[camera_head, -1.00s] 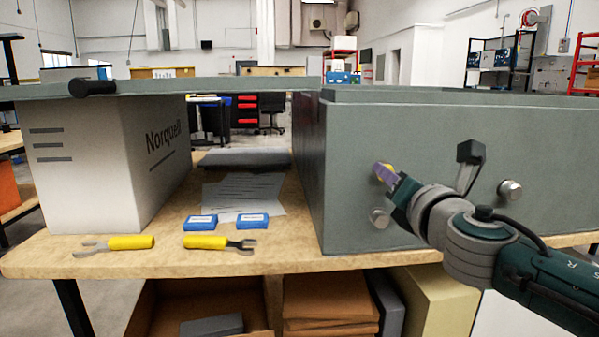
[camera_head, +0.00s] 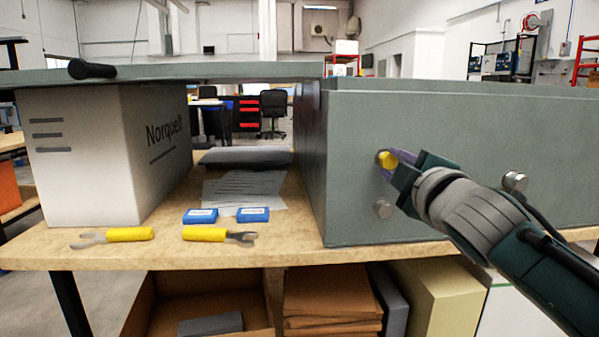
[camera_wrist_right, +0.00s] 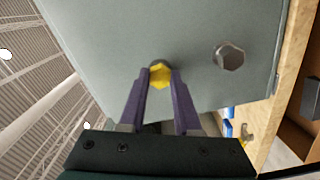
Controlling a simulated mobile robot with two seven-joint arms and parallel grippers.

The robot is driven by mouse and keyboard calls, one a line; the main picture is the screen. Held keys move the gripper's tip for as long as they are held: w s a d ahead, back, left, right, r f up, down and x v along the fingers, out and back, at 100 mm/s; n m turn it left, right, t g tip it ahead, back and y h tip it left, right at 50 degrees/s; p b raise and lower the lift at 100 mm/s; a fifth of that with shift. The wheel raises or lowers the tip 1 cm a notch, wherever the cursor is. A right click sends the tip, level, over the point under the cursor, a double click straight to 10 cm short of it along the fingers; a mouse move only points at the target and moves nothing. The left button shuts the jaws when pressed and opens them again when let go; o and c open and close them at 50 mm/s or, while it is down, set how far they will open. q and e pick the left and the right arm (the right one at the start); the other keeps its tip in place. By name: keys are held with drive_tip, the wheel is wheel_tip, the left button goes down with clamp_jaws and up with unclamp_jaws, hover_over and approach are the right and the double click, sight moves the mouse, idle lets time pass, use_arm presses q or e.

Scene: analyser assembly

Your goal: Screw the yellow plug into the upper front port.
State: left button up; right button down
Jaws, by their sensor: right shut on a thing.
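The yellow plug (camera_head: 388,160) is at the upper port on the front wall of the grey analyser housing (camera_head: 470,125). In the right wrist view the yellow hexagonal plug head (camera_wrist_right: 160,75) shows between the fingertips, with a dark rim behind it against the wall. My right gripper (camera_head: 394,160) is shut on the plug, its purple fingers on either side. The port is hidden behind the plug, so I cannot tell how deep the plug sits. My left gripper is not in view.
A silver plug (camera_head: 383,208) sits below the yellow one, another (camera_head: 514,181) to the right. A grey lid (camera_head: 220,72) with a black handle (camera_head: 92,69) spans left over a white box (camera_head: 75,155). Two yellow-handled wrenches (camera_head: 128,234) and blue boxes (camera_head: 200,216) lie on the bench.

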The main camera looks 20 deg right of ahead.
drive_tip(key=m, duration=0.4)
drive_tip(key=shift+r, duration=0.1)
drive_tip(key=shift+m, duration=0.4)
drive_tip(key=m+p, duration=0.1)
drive_tip(key=m, duration=0.2)
drive_tip(key=shift+a+m, duration=0.1)
drive_tip(key=shift+m, duration=1.4)
drive_tip(key=shift+p, duration=0.3)
drive_tip(key=m+p, duration=0.1)
drive_tip(key=m, duration=0.2)
drive_tip(key=shift+w+m, duration=0.1)
drive_tip(key=shift+m, duration=0.3)
drive_tip(key=m, duration=0.2)
drive_tip(key=shift+m, duration=0.3)
drive_tip(key=c, duration=0.5)
unclamp_jaws()
